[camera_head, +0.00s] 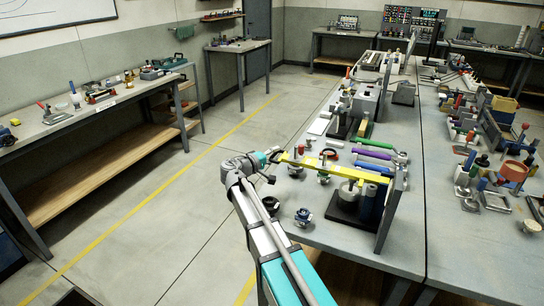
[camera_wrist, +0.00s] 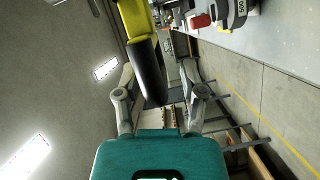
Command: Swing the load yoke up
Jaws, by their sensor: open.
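The load yoke (camera_head: 335,168) looks like a long yellow bar that lies roughly level along the near part of the bench in the head view. My gripper (camera_head: 271,158) is at the bar's left end. In the wrist view the yellow bar (camera_wrist: 136,18) ends in a black grip (camera_wrist: 151,72), which shows between the parted fingers of my gripper (camera_wrist: 158,80). The fingers look apart from the grip; exact depth is unclear. The yoke's pivot cannot be made out.
A purple cylinder (camera_head: 375,154) and a green cylinder (camera_head: 376,143) lie just behind the bar. A small dark blue fixture (camera_head: 303,217) stands in front, near the bench edge. An upright grey plate (camera_head: 391,213) stands at right. The floor left of the bench is clear.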

